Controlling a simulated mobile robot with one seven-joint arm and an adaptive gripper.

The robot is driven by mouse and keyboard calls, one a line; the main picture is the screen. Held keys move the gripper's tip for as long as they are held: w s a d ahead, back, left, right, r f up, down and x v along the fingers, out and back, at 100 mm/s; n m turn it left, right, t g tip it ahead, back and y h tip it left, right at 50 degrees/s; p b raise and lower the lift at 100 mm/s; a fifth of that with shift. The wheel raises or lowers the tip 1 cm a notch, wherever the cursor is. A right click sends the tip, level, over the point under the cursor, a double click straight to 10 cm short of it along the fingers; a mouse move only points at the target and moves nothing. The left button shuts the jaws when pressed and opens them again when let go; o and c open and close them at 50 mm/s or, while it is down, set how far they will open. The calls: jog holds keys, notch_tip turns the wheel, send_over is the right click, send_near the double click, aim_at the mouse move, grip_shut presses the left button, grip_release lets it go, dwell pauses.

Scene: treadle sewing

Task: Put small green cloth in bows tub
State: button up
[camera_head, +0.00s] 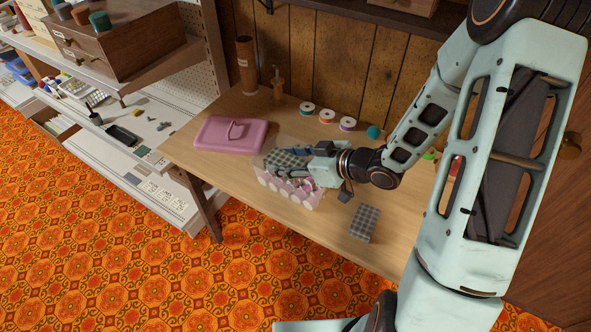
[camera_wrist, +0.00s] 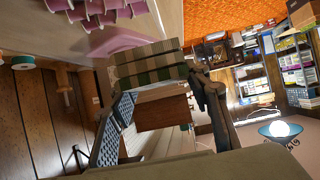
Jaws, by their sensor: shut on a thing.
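The small green checked cloth (camera_head: 284,158) is in my gripper (camera_head: 300,153), over the bows tub (camera_head: 286,187). The tub has pale see-through walls with a pink-and-white pattern, and pink things show inside it. In the wrist view the folded cloth (camera_wrist: 150,64), green and cream, lies across the tips of my gripper (camera_wrist: 161,84). The cloth's far side and any contact with the tub are hard to make out. Pink pieces (camera_wrist: 100,10) show at the top of the wrist view.
A pink lid-like piece with a handle (camera_head: 230,136) lies left of the tub. A grey checked cloth (camera_head: 364,222) lies at the table's front right. Several thread spools (camera_head: 327,117) stand behind. The wooden table (camera_head: 325,232) is bare in front of the tub.

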jog(key=w+f, duration=0.1)
jog(key=f, duration=0.1)
jog(key=w+d+f, duration=0.1)
jog(key=w+f, duration=0.1)
jog(key=w+d+f, duration=0.1)
jog(key=w+f, duration=0.1)
jog(key=shift+w+d+f, duration=0.15)
jog(key=shift+w+d, duration=0.1)
jog(key=shift+w+d+f, duration=0.1)
jog(key=shift+w+f, duration=0.05)
jog(key=shift+f, duration=1.5)
jog(key=shift+f+b, duration=0.15)
jog(key=shift+b, duration=0.2)
jog(key=o, duration=1.1)
jog(key=shift+r, duration=0.3)
jog(key=v, duration=1.2)
jog(key=shift+d+f+p, duration=0.1)
jog(key=shift+f+p, duration=0.1)
jog(key=shift+p, duration=0.15)
